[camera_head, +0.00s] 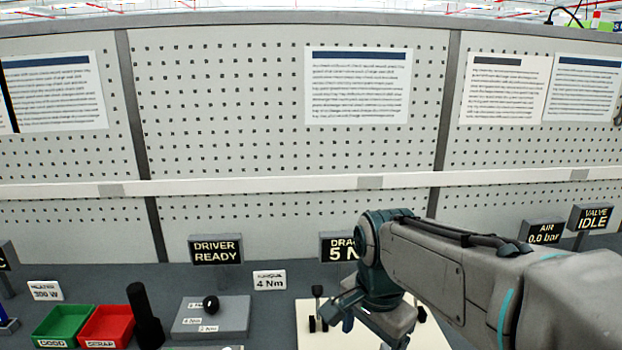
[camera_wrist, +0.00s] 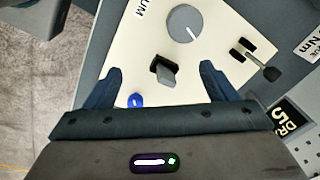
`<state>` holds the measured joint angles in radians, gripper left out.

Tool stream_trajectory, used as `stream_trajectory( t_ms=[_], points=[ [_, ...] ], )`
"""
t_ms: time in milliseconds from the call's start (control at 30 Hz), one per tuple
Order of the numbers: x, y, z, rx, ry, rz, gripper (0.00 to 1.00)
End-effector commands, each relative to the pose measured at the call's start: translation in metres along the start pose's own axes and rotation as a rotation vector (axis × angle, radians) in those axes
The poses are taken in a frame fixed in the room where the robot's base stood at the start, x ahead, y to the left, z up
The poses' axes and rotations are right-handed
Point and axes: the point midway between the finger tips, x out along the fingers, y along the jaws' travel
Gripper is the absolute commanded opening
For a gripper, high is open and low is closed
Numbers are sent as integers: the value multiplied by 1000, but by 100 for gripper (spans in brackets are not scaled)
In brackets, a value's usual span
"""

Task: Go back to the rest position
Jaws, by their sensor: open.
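My gripper (camera_wrist: 159,88) shows in the wrist view with its two dark blue fingers spread apart and nothing between them but a view of the panel below. A cream panel (camera_wrist: 208,63) lies under it, bearing a round grey knob (camera_wrist: 184,21), a dark block-shaped knob (camera_wrist: 163,72), a blue button (camera_wrist: 135,100) and a black lever or spindle (camera_wrist: 262,66). In the head view my arm reaches in from the right over the cream panel (camera_head: 428,335), and the fingers are mostly hidden at the lower edge.
A green bin (camera_head: 62,325) and a red bin (camera_head: 107,324) stand at the left, beside a black upright cylinder (camera_head: 145,316). A grey box with a black knob (camera_head: 211,318) stands between them and the panel. Signs and a pegboard wall (camera_head: 230,120) are behind.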

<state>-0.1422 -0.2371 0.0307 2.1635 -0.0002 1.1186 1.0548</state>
Motion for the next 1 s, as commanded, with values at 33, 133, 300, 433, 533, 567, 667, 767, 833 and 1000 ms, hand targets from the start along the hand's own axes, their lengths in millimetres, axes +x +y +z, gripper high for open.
stream_trajectory(
  t_ms=[33,133,300,433,533,567,667,767,833,1000],
  points=[
    [2,11,0,-73,10,-11,79],
    [8,29,-1,-243,34,-31,79],
    [20,59,0,-526,82,-53,79],
    [28,76,3,-703,115,-59,79],
    [33,85,4,-795,134,-59,79],
    [33,86,4,-814,138,-59,79],
    [36,90,5,-855,145,-57,79],
    [36,90,5,-858,146,-57,79],
    [36,90,5,-858,146,-57,79],
    [36,90,5,-858,146,-57,79]
  ],
)
